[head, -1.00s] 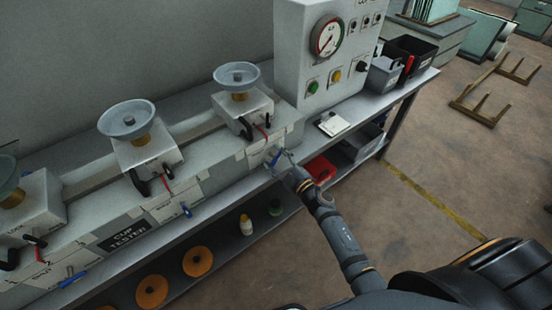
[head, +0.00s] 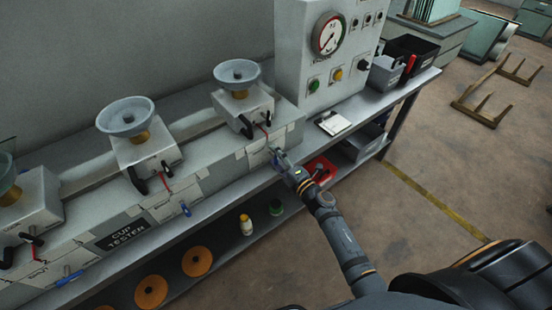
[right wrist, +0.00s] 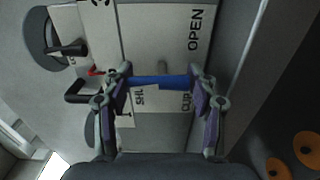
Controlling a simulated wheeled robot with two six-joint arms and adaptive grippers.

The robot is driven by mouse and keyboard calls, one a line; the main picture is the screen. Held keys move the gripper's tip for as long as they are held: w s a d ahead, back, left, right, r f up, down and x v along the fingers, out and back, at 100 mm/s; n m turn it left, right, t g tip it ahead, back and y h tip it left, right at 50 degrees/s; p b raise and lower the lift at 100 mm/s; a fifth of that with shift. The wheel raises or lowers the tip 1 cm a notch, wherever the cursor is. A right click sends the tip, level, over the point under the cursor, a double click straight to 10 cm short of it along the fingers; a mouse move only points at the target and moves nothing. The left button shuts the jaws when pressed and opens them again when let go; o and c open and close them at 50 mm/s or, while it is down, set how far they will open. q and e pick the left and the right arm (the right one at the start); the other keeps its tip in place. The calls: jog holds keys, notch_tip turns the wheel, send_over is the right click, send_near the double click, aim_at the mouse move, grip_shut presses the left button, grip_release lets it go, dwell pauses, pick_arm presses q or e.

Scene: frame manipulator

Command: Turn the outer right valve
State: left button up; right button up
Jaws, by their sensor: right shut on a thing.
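The outer right valve's blue handle (right wrist: 158,82) lies crosswise between my right gripper's fingertips in the right wrist view. My right gripper (head: 278,154) is at the front of the rightmost cup unit in the head view, shut on this handle. The gripper mostly hides the handle in the head view. The white label plate (right wrist: 165,30) behind it reads OPEN, and part of SHUT shows beside the handle. My left gripper is not in view.
Other blue handles (head: 185,209) and (head: 68,279) sit on the bench front to the left. A black lever (head: 246,126) and a red lever (head: 266,133) are above my gripper. A shelf with orange discs (head: 197,262) and a red bin (head: 321,170) is below.

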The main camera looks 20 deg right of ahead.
dwell(0.4)
jog(key=o, duration=1.1)
jog(key=shift+o, duration=0.2)
